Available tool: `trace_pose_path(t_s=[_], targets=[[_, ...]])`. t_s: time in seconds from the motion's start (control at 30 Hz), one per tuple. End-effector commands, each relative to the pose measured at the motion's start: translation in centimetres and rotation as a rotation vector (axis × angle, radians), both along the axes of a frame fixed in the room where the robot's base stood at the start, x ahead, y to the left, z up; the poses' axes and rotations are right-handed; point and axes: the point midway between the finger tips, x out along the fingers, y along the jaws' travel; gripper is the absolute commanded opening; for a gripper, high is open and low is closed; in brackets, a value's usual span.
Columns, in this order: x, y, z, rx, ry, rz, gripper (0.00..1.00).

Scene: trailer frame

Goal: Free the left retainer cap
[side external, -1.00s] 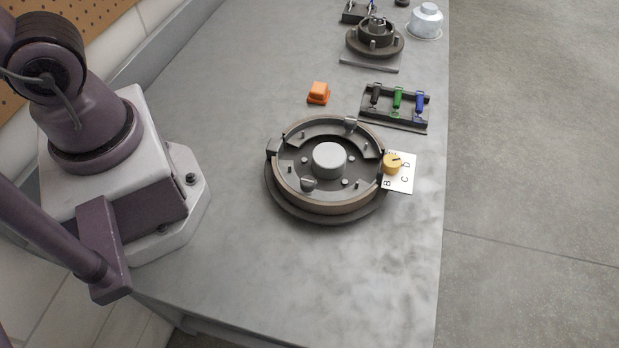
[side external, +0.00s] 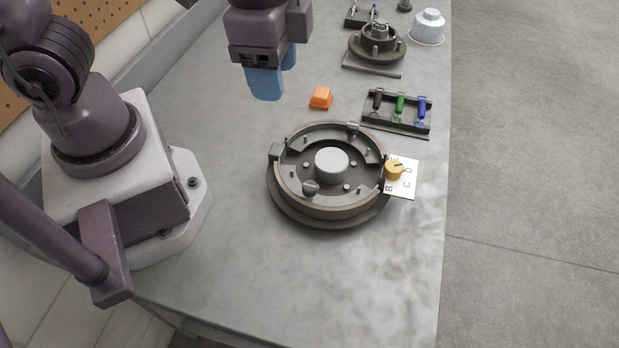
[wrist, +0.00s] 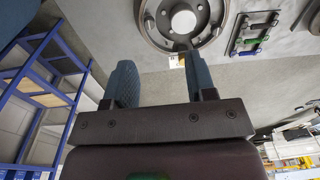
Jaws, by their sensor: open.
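The round brake assembly (side external: 284,208) sits on the grey bench, with a pale hub (side external: 331,165) at its middle. Two small grey cap-like parts show on it, one at the near side (side external: 311,188) and one at the far side (side external: 352,130). I cannot tell for sure which is the left retainer cap. My gripper (side external: 277,70) has blue fingers and is open and empty. It is above the bench, up and left of the assembly in the side view, touching nothing. The assembly also shows at the top of the wrist view (wrist: 149,22), beyond the fingers.
An orange block (side external: 321,98) lies behind the assembly. A rack (side external: 397,112) with black, green and blue handled pieces stands at the back right. A yellow knob (side external: 394,169) sits on a lettered card (side external: 402,188). A smaller hub assembly (side external: 377,45) stands farther back. The near bench is clear.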

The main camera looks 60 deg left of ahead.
Motion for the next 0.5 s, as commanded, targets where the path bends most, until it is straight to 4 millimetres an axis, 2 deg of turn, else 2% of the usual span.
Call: trace_pose_path(t_s=[0.03, 0.2, 0.33, 0.5], targets=[[0.1, -1.3, -1.6, 0.019, 0.042, -0.127, 0.51], [0.7, -4.3, -5.3, 0.039, 0.101, -0.532, 0.51], [1.7, -5.1, -5.6, 0.032, 0.070, -0.723, 0.51], [2.0, -5.3, -5.6, 0.032, 0.046, -0.846, 0.51]])
